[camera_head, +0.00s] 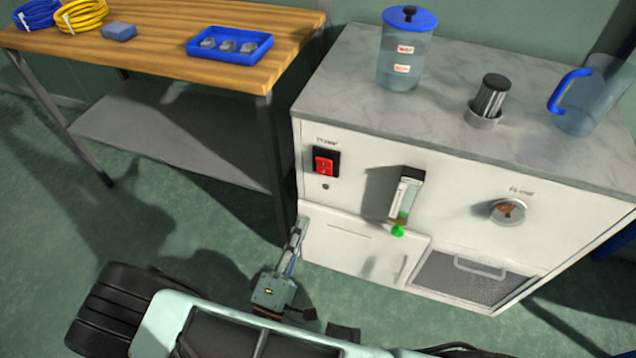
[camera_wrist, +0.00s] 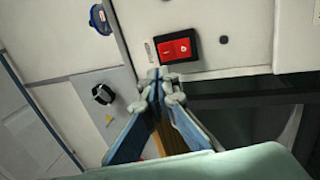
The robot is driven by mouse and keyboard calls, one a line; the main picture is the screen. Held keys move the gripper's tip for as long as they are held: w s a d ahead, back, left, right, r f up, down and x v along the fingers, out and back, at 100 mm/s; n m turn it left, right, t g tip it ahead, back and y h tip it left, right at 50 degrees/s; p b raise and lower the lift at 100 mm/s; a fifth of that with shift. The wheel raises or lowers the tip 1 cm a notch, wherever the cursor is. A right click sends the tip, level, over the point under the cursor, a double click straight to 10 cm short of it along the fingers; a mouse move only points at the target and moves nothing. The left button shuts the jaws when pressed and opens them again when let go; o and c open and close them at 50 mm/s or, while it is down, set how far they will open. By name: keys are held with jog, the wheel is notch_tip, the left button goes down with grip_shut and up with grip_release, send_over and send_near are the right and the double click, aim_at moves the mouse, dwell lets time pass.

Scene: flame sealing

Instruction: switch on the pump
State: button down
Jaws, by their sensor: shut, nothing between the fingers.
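A red rocker switch (camera_head: 324,164) in a black frame sits at the upper left of the white cabinet's front (camera_head: 345,215), under a small blurred label. The switch also shows in the wrist view (camera_wrist: 174,49), just above and right of the fingertips. My gripper (camera_head: 301,222) is in front of the cabinet's left edge, below the switch. In the wrist view its fingers (camera_wrist: 159,76) are shut with their tips together and hold nothing. The tips look apart from the switch, but the exact gap cannot be told. Which side of the rocker is pressed is too small to tell.
A flow tube (camera_head: 407,195) with a green knob (camera_head: 398,231) and a round dial (camera_head: 508,211) stick out from the front. A lidded jar (camera_head: 405,60) and a jug (camera_head: 592,95) stand on top. A wooden table (camera_head: 150,45) stands left.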

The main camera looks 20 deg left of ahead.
aim_at(324, 162)
jog(key=shift+s+a+f+y, duration=0.2)
jog(key=shift+s+f+y, duration=0.05)
jog(key=shift+y, duration=0.15)
jog(key=b+x, duration=0.1)
jog(key=x, duration=1.3)
jog(key=shift+r, duration=0.1)
jog(key=shift+d, duration=0.1)
